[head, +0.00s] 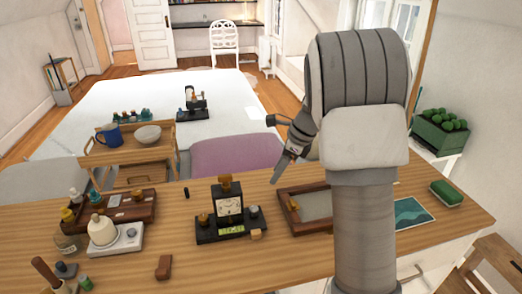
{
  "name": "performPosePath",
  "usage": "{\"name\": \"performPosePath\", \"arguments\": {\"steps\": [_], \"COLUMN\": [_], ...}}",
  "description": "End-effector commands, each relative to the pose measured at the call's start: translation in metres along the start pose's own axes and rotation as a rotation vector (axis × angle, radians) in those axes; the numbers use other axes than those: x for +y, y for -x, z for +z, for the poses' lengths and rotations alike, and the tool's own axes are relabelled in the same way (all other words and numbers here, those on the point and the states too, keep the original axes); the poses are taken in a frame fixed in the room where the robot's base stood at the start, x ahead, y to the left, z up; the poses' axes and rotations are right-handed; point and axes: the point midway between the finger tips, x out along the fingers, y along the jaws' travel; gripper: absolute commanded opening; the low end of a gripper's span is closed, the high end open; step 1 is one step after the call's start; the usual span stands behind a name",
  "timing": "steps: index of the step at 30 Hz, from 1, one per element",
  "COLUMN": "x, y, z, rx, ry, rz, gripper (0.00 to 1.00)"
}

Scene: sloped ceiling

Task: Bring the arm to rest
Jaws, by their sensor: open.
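My arm rises at the right of the head view, in front of the wooden table (300,262). It bends at the top, with its hand on the left side of the big grey joint. My gripper (284,160) points down and left, above the far edge of the table, between the pink chair and the framed tray. Its jaws are open, and nothing shows between them. The arm hides part of the tray and of the table behind it.
Below the gripper are a framed tray (318,206) and a black device with a dial (229,208). A teal card (411,214) and a green brush (446,194) lie right of the arm. A pink chair (236,160) stands behind the table. A planter (438,134) is far right.

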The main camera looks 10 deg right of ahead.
Motion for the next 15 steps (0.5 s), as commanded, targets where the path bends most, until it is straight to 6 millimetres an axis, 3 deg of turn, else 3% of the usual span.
{"name": "performPosePath", "arguments": {"steps": [4,7,15], "x": [0.005,0.019,0.089], "y": [0.007,0.023,0.081], "z": [0.003,0.01,0.024], "rx": [-0.001,0.002,0.043], "ry": [0.037,0.138,0.614], "rz": [-0.005,-0.018,-0.067], "gripper": [0.52,0.52,0.52]}}
